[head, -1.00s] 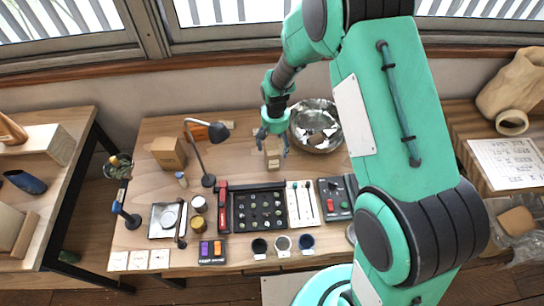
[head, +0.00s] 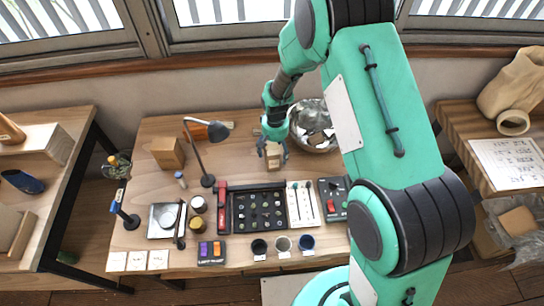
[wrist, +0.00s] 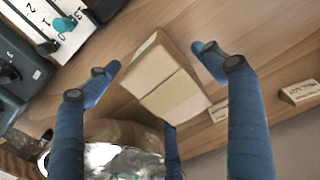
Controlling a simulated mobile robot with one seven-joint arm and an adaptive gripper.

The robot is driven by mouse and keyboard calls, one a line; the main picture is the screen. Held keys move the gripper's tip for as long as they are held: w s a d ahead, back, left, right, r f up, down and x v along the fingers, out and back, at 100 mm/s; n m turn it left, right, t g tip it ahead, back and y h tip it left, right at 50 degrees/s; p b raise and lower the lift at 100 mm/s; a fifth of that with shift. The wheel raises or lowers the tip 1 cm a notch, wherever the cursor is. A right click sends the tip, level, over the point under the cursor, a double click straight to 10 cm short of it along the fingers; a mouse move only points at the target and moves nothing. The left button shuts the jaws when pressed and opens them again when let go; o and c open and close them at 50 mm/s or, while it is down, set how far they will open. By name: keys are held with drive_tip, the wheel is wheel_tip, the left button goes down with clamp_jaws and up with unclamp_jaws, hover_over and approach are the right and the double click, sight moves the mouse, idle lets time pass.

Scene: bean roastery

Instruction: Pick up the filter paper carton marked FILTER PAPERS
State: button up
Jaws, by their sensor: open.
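A small tan carton (head: 273,156) stands on the table near the back middle, just left of the metal bowl. Its lettering is too small to read in the head view. My gripper (head: 272,148) is open over it, with fingers around its sides. In the wrist view the carton (wrist: 168,80) lies between the open fingers of my gripper (wrist: 155,62), with gaps visible at its left and right sides. No marking can be read on the faces I see there.
A shiny metal bowl (head: 313,128) stands close to the right of the carton. A larger brown box (head: 168,153) and a desk lamp (head: 197,150) are to the left. A black tray (head: 257,209) lies in front. Small tags (wrist: 300,92) sit near the carton.

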sight(275, 147)
drive_tip(key=shift+c, duration=0.5)
drive_tip(key=c, duration=1.2)
drive_tip(key=shift+r, duration=0.1)
drive_tip(key=shift+c, duration=0.2)
drive_tip(key=shift+r, duration=0.45)
drive_tip(key=r, duration=0.1)
drive_tip(key=r+p, duration=0.1)
drive_tip(key=shift+s+r, duration=0.2)
drive_tip(key=shift+r, duration=0.2)
drive_tip(key=s+d+r+p, duration=0.1)
drive_tip(key=s+d, duration=0.2)
drive_tip(key=s, duration=1.2)
drive_tip(key=shift+s, duration=0.15)
drive_tip(key=shift+r, duration=0.1)
